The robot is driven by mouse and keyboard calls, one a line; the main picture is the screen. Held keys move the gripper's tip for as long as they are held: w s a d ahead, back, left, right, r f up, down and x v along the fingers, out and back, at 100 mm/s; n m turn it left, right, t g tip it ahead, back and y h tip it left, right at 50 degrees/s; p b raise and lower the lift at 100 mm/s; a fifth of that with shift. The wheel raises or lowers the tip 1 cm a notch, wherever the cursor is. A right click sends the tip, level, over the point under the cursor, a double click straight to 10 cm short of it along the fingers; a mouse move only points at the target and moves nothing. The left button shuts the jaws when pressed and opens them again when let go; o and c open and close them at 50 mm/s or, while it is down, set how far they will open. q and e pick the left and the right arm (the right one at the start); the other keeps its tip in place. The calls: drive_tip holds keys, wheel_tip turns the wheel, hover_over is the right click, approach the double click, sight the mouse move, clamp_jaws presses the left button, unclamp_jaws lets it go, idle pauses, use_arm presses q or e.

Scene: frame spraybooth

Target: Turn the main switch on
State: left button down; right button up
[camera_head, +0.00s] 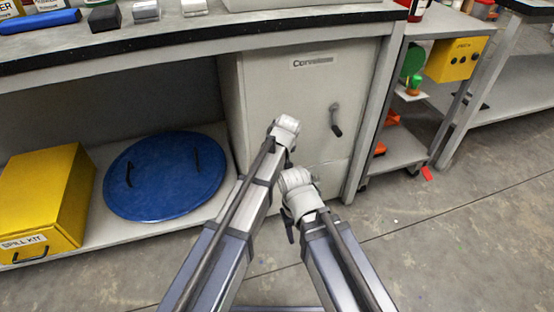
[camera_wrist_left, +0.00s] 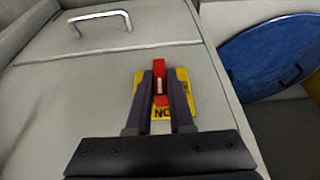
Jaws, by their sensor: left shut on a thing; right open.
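The main switch shows in the left wrist view as a red handle (camera_wrist_left: 159,66) on a yellow plate (camera_wrist_left: 182,103) with dark lettering, partly covered. My left gripper (camera_wrist_left: 159,84) has its two dark fingers on either side of the red handle and is shut on it. In the head view the switch is hidden behind my arms. My left arm's end is in front of the grey cabinet (camera_head: 290,85). My right gripper (camera_head: 289,228) is lower, near the cabinet's base, open and apart from the switch; its fingers show only in part.
The cabinet has a door handle (camera_head: 336,120). A blue round lid (camera_head: 165,175) and a yellow spill kit box (camera_head: 42,200) are on the low shelf at left. A grey cart (camera_head: 408,125) stands right of the cabinet. The floor at lower right is mostly clear.

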use_arm(q)
drive_tip(key=shift+s, duration=0.1)
idle(0.3)
drive_tip(key=c, duration=0.8)
unclamp_jaws()
